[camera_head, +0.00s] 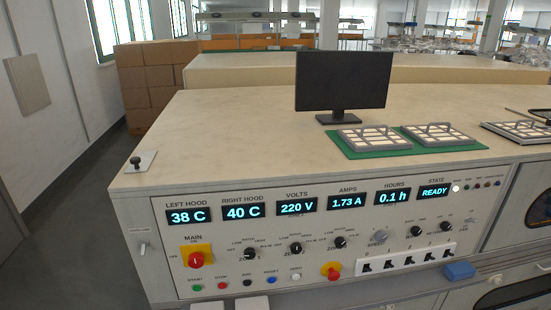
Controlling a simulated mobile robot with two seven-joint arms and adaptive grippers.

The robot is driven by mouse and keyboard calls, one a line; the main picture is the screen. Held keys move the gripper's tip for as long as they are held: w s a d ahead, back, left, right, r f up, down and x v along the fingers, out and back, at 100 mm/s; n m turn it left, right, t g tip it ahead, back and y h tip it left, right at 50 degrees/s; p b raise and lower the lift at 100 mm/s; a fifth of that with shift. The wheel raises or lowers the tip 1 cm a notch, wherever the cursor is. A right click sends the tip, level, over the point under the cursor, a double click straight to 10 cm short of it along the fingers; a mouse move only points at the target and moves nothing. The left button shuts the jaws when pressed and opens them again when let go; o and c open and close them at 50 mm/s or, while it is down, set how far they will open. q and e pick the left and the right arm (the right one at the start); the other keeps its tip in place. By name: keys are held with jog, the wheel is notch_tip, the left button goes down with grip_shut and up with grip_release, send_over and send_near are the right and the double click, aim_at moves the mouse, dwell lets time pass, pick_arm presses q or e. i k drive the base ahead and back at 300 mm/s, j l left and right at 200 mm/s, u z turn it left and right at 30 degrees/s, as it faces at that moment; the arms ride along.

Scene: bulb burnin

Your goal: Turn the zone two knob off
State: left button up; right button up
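The zone two knob (295,248) is a small black rotary knob on the light front panel (215,240), in the middle of a row of three similar knobs. Labels around it are small; its exact pointer setting is too small to read. The zone one knob (250,254) is to its left and the zone three knob (340,242) to its right. Neither of my grippers can be made out in the head view. Nothing touches or covers the zone two knob.
A red main switch (196,260) on yellow is at the panel's left. A red mushroom button (333,272) and several small push buttons sit below the knobs. Displays line the top. A monitor (343,82) and gridded trays (375,138) on a green mat stand on the bench top.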

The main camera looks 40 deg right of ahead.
aim_at(295, 247)
jog(key=z, duration=1.9)
